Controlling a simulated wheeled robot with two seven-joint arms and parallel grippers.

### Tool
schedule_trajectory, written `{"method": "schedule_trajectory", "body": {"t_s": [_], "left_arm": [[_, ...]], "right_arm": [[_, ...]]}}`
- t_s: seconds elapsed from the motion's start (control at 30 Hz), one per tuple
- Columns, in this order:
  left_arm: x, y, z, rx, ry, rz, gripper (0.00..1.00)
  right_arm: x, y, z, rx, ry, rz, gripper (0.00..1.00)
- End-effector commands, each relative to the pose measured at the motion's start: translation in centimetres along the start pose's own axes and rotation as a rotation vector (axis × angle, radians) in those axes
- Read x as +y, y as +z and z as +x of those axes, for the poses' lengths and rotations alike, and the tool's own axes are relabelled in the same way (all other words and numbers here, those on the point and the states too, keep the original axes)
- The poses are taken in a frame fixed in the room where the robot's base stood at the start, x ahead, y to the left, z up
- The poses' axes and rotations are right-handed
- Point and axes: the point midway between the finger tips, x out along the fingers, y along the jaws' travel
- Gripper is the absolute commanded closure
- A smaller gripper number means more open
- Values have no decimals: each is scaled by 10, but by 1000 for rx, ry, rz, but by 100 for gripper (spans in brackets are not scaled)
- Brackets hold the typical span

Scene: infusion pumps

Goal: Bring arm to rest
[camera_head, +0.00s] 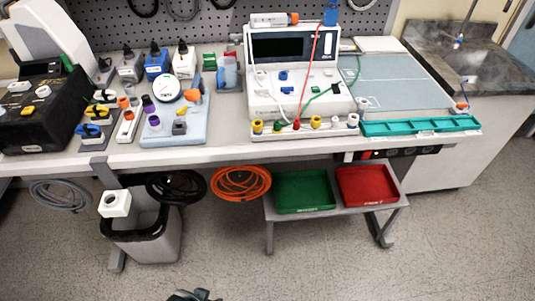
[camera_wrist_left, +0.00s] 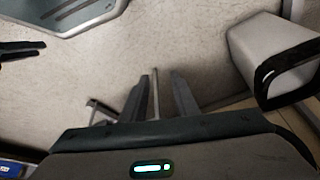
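In the left wrist view my left gripper (camera_wrist_left: 157,92) points down over the floor. Its two dark fingers stand apart, with a thin grey bar visible between them that I cannot identify. I see nothing held. In the head view only a small dark piece of a gripper (camera_head: 193,296) shows at the bottom edge, well in front of the bench; it is too cut off to tell its state. Dark prongs (camera_wrist_left: 20,49) at the left edge of the left wrist view may be my right gripper; whether they are open is unclear.
The workbench (camera_head: 225,152) holds an infusion pump device (camera_head: 292,75), a teal tray (camera_head: 420,126) and several connectors. Below are a grey bin (camera_head: 160,242), hanging cables, and a low shelf with green (camera_head: 303,190) and red (camera_head: 367,186) trays. The front floor is clear.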

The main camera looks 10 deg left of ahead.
Motion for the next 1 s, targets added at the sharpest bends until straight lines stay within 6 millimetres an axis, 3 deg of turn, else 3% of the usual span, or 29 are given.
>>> {"method": "schedule_trajectory", "body": {"t_s": [0.03, 0.2, 0.5, 0.73, 1.0], "left_arm": [[2, 7, 22, 2, 3, 1, 73], [11, 30, 82, 34, 14, 7, 73], [25, 88, 163, 91, 33, 18, 73], [32, 132, 195, 129, 44, 26, 73], [35, 149, 204, 146, 49, 29, 73]], "right_arm": [[0, 0, 0, 0, 0, 0, 69], [0, 0, 0, 1, 0, 0, 69], [0, 0, 0, 1, 0, 0, 69], [0, 0, 0, 1, 0, 0, 69], [0, 0, 0, 0, 0, 0, 69]]}}
